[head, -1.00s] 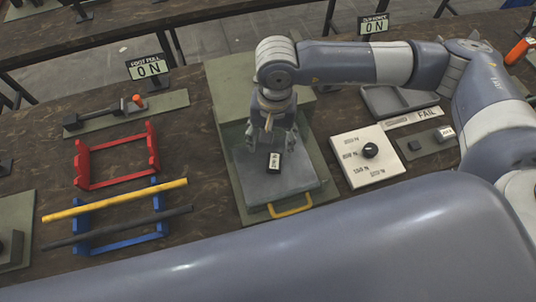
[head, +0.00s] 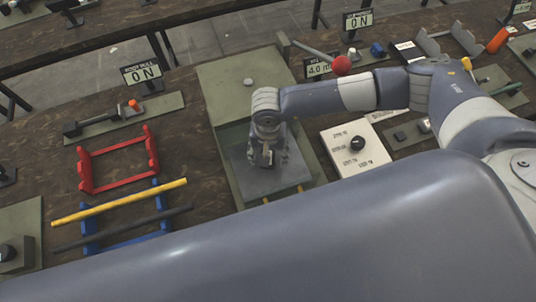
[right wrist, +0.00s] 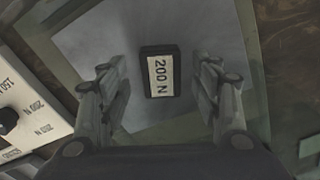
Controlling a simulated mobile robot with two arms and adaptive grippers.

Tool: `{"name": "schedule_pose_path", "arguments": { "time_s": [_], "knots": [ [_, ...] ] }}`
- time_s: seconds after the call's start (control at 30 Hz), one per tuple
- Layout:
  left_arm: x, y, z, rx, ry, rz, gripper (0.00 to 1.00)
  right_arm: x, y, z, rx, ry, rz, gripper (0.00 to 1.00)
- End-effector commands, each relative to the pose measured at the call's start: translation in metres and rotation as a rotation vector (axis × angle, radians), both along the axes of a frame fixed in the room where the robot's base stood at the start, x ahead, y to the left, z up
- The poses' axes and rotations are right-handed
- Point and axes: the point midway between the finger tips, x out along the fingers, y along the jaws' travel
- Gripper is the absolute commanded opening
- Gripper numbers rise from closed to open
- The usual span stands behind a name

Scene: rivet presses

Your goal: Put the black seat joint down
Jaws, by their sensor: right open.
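A small black block with a white "200 N" label (right wrist: 160,72) lies on a grey plate (right wrist: 92,45). My right gripper (right wrist: 162,72) is open, with one finger on each side of the block and a gap at both. In the head view my right gripper (head: 268,162) is over the plate (head: 240,176) and mostly hides the block. A black bar (head: 130,228) lies across the blue rack (head: 100,242). I cannot tell for sure which black part is the seat joint. My left gripper is out of view.
A yellow bar (head: 120,202) lies across the blue rack, with a red rack (head: 118,164) behind it. A white dial panel (head: 350,150) stands right of the plate. A lever with a red ball (head: 341,65) stands behind my right arm.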

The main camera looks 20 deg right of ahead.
Motion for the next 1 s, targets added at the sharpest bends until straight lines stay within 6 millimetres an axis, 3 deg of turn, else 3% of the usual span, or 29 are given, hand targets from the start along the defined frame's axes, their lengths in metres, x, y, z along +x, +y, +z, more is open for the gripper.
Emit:
{"name": "schedule_pose_path", "arguments": {
  "time_s": [0.3,0.5,0.53,0.87,1.0],
  "knots": [
    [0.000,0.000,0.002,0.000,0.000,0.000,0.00,0.000,0.000,-0.006,0.002,-0.002,0.001,0.58],
    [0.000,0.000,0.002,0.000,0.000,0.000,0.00,0.000,0.000,-0.006,0.002,-0.002,0.000,0.13],
    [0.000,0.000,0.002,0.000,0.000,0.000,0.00,0.000,0.000,-0.006,0.002,-0.002,0.000,0.11],
    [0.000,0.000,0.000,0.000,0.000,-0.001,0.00,0.001,0.000,-0.004,0.002,-0.002,0.000,0.07],
    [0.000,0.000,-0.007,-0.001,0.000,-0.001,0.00,0.002,0.001,0.009,0.003,-0.006,0.000,0.07]
  ]
}}
